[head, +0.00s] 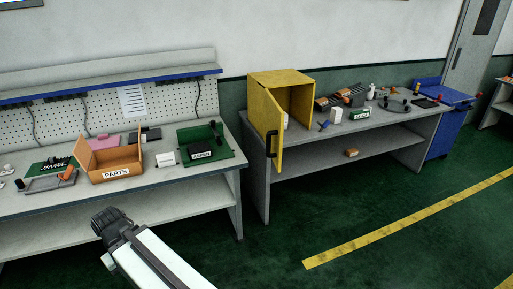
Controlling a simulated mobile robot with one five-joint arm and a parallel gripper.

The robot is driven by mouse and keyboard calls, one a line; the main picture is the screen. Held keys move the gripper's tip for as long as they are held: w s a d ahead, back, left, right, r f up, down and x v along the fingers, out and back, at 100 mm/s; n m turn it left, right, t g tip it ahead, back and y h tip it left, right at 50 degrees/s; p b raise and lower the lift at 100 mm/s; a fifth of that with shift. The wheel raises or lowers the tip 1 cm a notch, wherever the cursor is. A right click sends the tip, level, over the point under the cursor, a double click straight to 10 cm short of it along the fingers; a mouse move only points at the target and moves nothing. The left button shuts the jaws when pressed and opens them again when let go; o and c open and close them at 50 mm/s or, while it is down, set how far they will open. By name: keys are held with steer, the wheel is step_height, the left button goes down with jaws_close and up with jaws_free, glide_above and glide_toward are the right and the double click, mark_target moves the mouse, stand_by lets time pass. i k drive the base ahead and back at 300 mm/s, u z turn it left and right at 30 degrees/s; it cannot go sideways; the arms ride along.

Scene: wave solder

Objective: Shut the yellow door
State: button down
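A small yellow cabinet (294,78) stands on the left end of the grey bench at the centre. Its yellow door (264,113) is swung open toward me, hinged at the cabinet's left side. A dark handle (272,144) sits low on the door. The cabinet's inside is partly visible, with a small white item showing beside the door. My arm (150,258) reaches in from the bottom edge and ends in a dark part at lower left, well apart from the cabinet and door. I cannot make out fingers on this dark end.
The left bench holds an open cardboard PARTS box (112,163) and a green board (203,147). Orange blocks and small parts lie right of the cabinet on its bench (345,140). A blue cart (441,120) stands farther right. The green floor in front is clear.

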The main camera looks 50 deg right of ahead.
mark_target(274, 114)
steer(key=z, duration=0.55)
steer(key=i, duration=1.35)
steer(key=u, duration=0.6)
